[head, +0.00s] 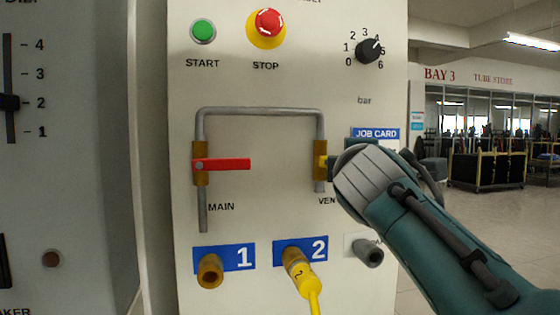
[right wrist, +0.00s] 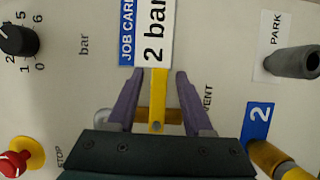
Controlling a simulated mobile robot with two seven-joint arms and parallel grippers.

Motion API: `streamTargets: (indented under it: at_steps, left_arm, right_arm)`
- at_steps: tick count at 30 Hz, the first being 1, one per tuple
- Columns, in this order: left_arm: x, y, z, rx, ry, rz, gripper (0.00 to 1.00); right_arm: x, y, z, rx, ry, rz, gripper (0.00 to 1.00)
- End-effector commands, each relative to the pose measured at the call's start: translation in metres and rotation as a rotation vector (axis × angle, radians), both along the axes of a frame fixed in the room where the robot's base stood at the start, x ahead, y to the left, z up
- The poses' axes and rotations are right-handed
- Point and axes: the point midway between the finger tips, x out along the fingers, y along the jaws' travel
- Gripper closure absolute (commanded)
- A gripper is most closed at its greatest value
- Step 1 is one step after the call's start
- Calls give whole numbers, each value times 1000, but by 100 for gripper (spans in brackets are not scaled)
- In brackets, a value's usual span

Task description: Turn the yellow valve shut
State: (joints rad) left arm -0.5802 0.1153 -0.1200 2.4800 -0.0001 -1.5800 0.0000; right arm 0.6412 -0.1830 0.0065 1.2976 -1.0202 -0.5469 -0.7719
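The yellow valve handle (right wrist: 157,95) is on the VENT pipe. In the right wrist view it runs from its pivot on the brass body up to the job card, square across the pipe. In the head view only a small yellow part (head: 322,162) shows beside the brass body (head: 319,174); my right gripper and arm hide the rest. My right gripper (right wrist: 159,74) is open, its purple fingers on either side of the handle with a gap at each side. The fingers barely show in the head view. My left gripper is not in view.
The MAIN valve's red handle (head: 222,164) lies horizontally, left of VENT. Below are brass port 1 (head: 210,272), port 2 with a yellow plug (head: 299,268) and the grey PARK stub (right wrist: 292,62). Above are the red STOP button (head: 268,21) and black bar knob (head: 368,51).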

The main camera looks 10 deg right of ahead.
Motion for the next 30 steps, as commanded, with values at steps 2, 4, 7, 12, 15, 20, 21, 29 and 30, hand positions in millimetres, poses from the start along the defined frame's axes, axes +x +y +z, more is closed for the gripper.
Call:
streamTargets:
  at_steps: [2, 4, 7, 12, 15, 20, 21, 29, 30]
  left_arm:
    - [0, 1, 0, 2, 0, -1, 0]
    - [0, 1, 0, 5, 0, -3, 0]
    - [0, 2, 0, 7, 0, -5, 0]
    - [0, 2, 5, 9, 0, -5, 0]
    - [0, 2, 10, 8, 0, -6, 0]
    - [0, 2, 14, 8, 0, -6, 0]
    - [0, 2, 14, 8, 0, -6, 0]
    - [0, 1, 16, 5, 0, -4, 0]
    - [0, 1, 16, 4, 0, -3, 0]
  right_arm:
    - [0, 0, 0, -1, 0, 0, 48]
    - [0, 0, 0, -1, -1, 0, 48]
    - [0, 0, 0, -1, -1, 0, 48]
    - [-11, 4, 1, -2, 0, 0, 48]
    - [-25, 10, 2, 0, 0, 1, 48]
    - [-53, 20, 1, 1, 1, 1, 48]
    - [-60, 23, 0, -1, 1, 1, 48]
    - [-90, 34, 1, 0, 0, 1, 48]
    - [-91, 34, 0, -1, 1, 1, 48]
